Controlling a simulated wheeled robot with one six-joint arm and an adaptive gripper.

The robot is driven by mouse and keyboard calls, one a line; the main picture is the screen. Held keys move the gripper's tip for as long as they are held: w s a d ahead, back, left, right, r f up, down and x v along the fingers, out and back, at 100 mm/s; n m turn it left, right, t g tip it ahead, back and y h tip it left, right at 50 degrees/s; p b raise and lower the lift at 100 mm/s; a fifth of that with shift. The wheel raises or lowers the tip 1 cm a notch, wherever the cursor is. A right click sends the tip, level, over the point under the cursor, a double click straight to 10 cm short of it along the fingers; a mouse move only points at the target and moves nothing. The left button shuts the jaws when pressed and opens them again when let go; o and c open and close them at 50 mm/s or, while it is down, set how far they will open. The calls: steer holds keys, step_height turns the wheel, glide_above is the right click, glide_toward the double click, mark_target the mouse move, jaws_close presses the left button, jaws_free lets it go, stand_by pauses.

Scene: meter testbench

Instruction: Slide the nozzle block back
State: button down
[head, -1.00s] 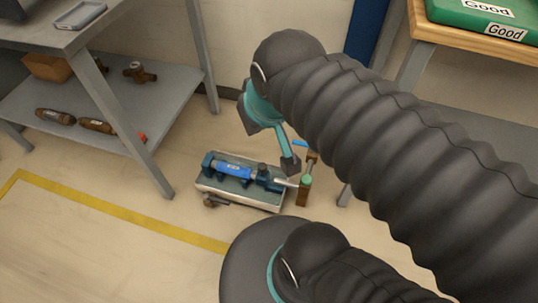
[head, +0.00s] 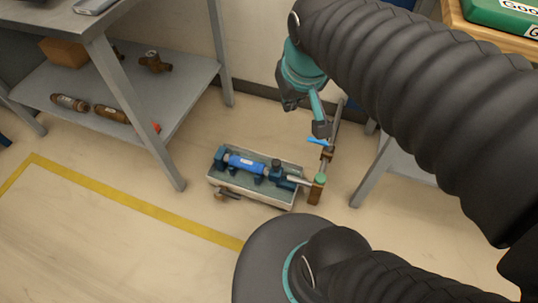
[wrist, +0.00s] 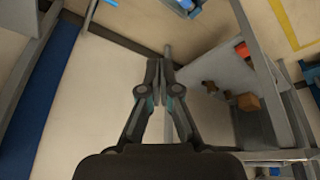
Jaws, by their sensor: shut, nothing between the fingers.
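The low test bench (head: 235,187) stands on the floor, with a blue meter (head: 246,164) lying along it. A dark blue block (head: 276,171), which looks like the nozzle block, sits to the right of the meter. A pale pipe (head: 299,180) runs from it to a brown post with a green top (head: 319,179). My gripper (head: 321,134) is above and behind the bench's right end, apart from the block. In the wrist view my gripper (wrist: 159,63) is shut and empty. Only a piece of the bench shows at that view's top edge.
A blue lever (head: 319,142) on the upright pipe is close to my fingertips in the picture. A yellow line (head: 130,205) marks the floor. Another table is at right.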

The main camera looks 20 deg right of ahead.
steer(key=w+f+n+g+b, duration=0.2)
steer(key=w+f+g+b, duration=0.2)
steer(key=w+f, duration=1.15)
steer(key=w+a+f+n+g+h+b, duration=0.1)
steer(key=w+f, duration=0.4)
steer(key=f, duration=0.6)
steer(key=w+a+f+n+g+h+b, duration=0.1)
steer(key=w+f, duration=0.4)
steer(key=f, duration=0.6)
steer(key=shift+w+f+n+g+b, duration=0.35)
steer(key=shift+g+b, duration=0.25)
steer(key=shift+g, duration=0.5)
steer(key=shift+a, duration=0.1)
